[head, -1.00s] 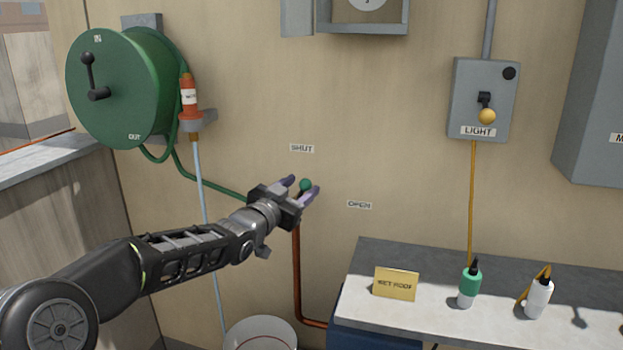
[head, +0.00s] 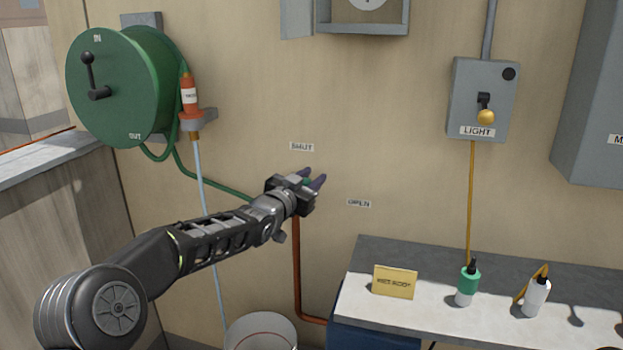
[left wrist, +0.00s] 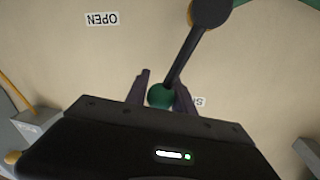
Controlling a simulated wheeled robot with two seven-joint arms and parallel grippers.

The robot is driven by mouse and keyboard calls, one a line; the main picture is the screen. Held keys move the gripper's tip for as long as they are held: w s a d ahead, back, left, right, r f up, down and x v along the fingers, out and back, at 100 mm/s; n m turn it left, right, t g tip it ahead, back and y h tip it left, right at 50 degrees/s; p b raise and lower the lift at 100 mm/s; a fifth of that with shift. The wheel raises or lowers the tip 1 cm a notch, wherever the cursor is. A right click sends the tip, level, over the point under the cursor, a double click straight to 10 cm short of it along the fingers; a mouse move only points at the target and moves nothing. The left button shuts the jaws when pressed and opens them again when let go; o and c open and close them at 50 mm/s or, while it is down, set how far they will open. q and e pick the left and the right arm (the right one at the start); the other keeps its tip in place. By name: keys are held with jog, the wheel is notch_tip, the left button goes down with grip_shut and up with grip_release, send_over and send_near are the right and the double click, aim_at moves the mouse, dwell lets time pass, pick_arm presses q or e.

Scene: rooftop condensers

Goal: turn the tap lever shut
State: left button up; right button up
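The tap lever is a dark rod with a green ball knob (left wrist: 161,96) at its end. In the left wrist view the rod (left wrist: 188,55) runs up to a round dark hub (left wrist: 210,11). My left gripper (head: 312,178) is at the wall, with its fingers closed in on either side of the knob, which shows only partly in the head view. The wall labels SHUT (head: 301,147) and OPEN (head: 358,203) are above and to the right of the gripper. The hub is hidden behind my gripper in the head view. My right gripper is out of view.
A copper pipe (head: 297,265) runs down below the gripper. A bucket (head: 260,332) stands beneath it. A bench (head: 350,318) at right holds a yellow sign (head: 395,282) and bottles. A green hose reel (head: 120,88) hangs at left, a light switch box (head: 484,100) at right.

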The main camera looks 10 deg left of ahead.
pick_arm(q)
grip_shut()
dwell(0.9)
